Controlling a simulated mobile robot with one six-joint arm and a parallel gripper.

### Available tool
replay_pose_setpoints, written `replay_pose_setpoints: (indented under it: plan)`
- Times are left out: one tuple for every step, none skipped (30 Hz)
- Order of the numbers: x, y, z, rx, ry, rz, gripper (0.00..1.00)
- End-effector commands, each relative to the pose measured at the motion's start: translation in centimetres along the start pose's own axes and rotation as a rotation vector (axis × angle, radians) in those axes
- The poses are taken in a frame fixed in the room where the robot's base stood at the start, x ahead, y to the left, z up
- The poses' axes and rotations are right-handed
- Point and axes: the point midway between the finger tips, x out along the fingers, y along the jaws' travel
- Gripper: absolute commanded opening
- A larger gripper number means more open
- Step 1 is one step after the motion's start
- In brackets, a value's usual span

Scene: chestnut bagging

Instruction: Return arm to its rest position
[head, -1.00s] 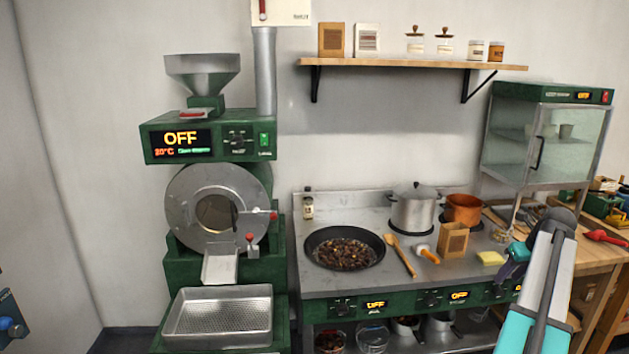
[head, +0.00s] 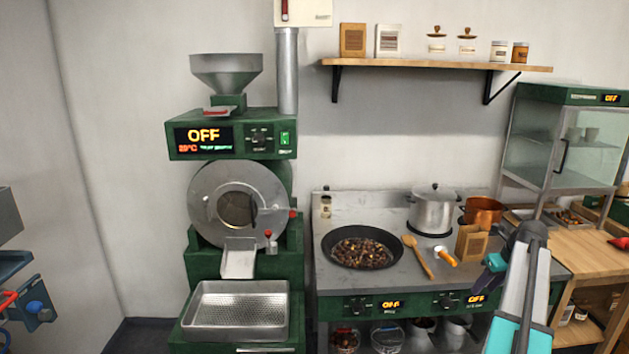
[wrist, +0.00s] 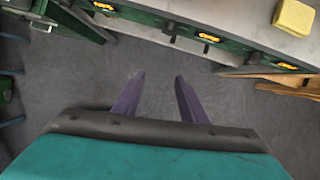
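My arm rises from the lower right of the head view, in front of the counter's right part. My gripper (wrist: 155,90) shows in the wrist view with its two purple fingers apart and nothing between them. It points down over bare grey floor, in front of the counter edge. In the head view, my gripper (head: 487,272) is seen only in part, beside the arm's upper end.
The steel counter (head: 385,279) holds a pan (head: 328,252) of chestnuts, a wooden spoon (head: 420,260), a paper bag (head: 471,243), a steel pot (head: 433,212) and a copper pot (head: 483,210). A roaster (head: 200,260) stands left, a tray (head: 200,312) below it. The floor (wrist: 60,90) is clear.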

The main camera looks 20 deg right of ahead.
Motion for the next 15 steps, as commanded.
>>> replay_pose_setpoints:
  plan:
    - [1.9, 1.8, 0.5, -0.019, 0.014, 0.022, 0.39]
    - [2.9, 2.8, 0.7, -0.031, 0.022, 0.034, 0.39]
    - [4.3, 4.2, 0.9, -0.045, 0.034, 0.051, 0.39]
    - [5.4, 5.3, 1.1, -0.057, 0.044, 0.064, 0.39]
    - [6.4, 6.4, 1.2, -0.068, 0.053, 0.076, 0.39]
    - [7.8, 7.9, 1.2, -0.083, 0.067, 0.092, 0.39]
    - [8.8, 9.0, 1.2, -0.094, 0.077, 0.104, 0.39]
    - [9.8, 10.1, 1.2, -0.105, 0.087, 0.115, 0.39]
    - [11.2, 11.7, 1.1, -0.120, 0.102, 0.131, 0.39]
    - [12.1, 12.8, 0.9, -0.131, 0.113, 0.141, 0.39]
    - [13.1, 14.0, 0.8, -0.143, 0.125, 0.153, 0.39]
    - [14.3, 15.5, 0.5, -0.158, 0.139, 0.166, 0.39]
    - [15.3, 16.7, 0.3, -0.169, 0.151, 0.177, 0.39]
    - [16.2, 17.8, 0.0, -0.181, 0.163, 0.186, 0.39]
    - [17.5, 19.4, -0.4, -0.197, 0.179, 0.199, 0.39]
